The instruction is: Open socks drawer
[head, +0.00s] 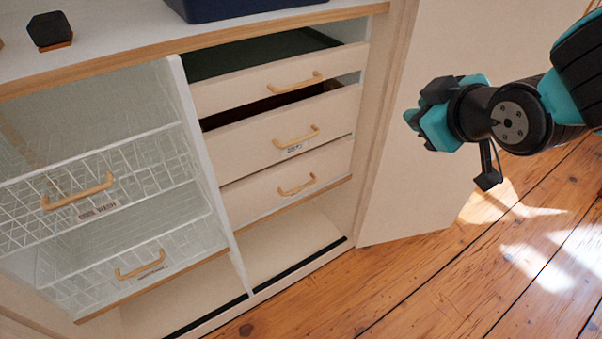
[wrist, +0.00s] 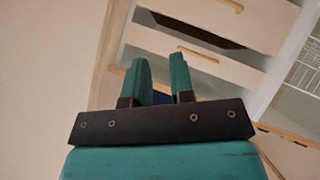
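A white cabinet holds a stack of three drawers with wooden handles. The top drawer (head: 240,91) stands partly out, with a dark green inside showing. The middle drawer (head: 245,140) is also partly out, with a dark gap above its front. Its handle (head: 297,137) has a small label (head: 292,149) below it, too small to read surely. The bottom drawer (head: 250,191) looks shut. My gripper (head: 412,118) is to the right of the drawers, in front of the open door, touching nothing. In the wrist view, its teal fingers (wrist: 159,66) are apart and empty, with drawer fronts beyond.
Wire baskets (head: 60,200) with wooden handles fill the cabinet's left side. The open cabinet door (head: 400,190) stands right of the drawers, behind my gripper. A dark blue box (head: 230,8) and a small black object (head: 48,30) sit on top. The wooden floor (head: 400,295) in front is clear.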

